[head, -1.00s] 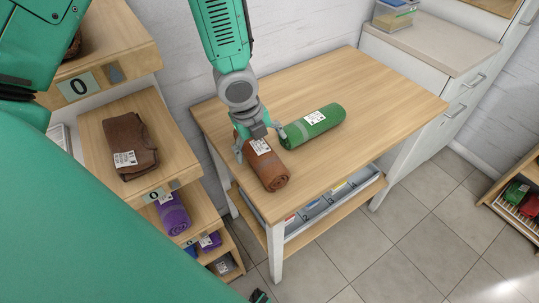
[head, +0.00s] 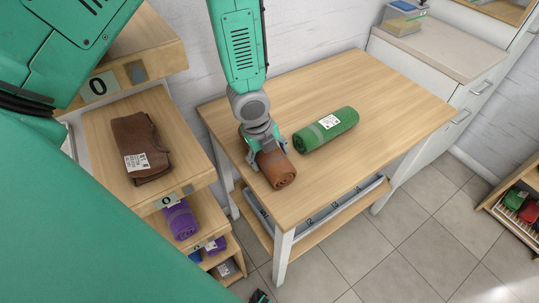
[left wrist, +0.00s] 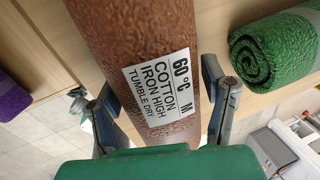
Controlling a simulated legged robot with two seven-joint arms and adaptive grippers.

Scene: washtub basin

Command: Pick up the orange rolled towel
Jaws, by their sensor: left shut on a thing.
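The rolled towel (head: 277,171) is rust-brown to orange and lies on the wooden table, near its front left edge. My left gripper (head: 267,154) comes down over it from above and is shut on it, one finger on each side. In the left wrist view the towel (left wrist: 145,40) runs between the two fingers (left wrist: 160,105), its white care label facing the camera. The towel still appears to rest on the tabletop.
A green rolled towel (head: 326,130) lies close to the right on the table (head: 385,105). A shelf unit at left holds a folded brown cloth (head: 140,147) and a purple roll (head: 181,219). A white cabinet (head: 450,65) stands behind right. The table's right part is clear.

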